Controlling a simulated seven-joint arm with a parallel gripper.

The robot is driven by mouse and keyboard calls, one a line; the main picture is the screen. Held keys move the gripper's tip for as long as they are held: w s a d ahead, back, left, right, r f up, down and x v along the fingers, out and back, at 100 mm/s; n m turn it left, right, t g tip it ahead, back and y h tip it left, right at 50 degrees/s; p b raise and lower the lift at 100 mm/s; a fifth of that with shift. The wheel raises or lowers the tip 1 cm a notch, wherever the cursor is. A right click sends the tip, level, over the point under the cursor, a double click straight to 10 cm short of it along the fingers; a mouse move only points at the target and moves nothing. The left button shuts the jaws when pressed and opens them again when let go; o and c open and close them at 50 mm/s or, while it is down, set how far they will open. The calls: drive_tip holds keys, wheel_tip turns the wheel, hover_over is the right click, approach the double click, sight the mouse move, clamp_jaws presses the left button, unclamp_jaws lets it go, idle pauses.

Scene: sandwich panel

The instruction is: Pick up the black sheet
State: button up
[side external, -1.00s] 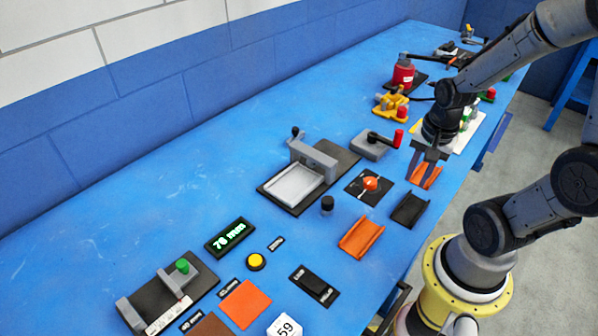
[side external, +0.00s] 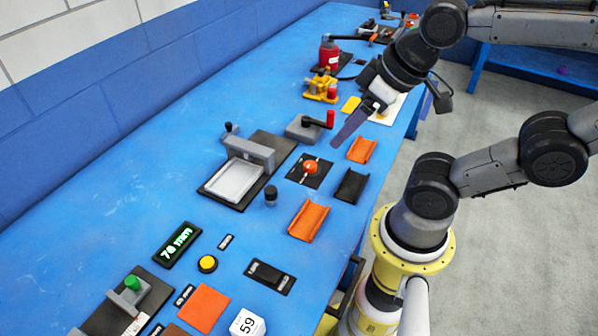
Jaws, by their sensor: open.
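A black piece with raised sides (side external: 351,185), the likeliest black sheet, lies on the blue table near its right edge. It sits between an orange channel-shaped piece (side external: 309,220) in front and another orange piece (side external: 362,149) behind. My gripper (side external: 338,142) is above the table, up and left of the far orange piece, apart from the black piece. Its fingers are tilted, pointing down and left, and overlap in this view. The gripper is open, and nothing shows between the fingers.
An orange knob on a black square plate (side external: 310,169) lies left of the black piece.

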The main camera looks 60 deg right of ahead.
drive_tip(key=o, duration=0.4)
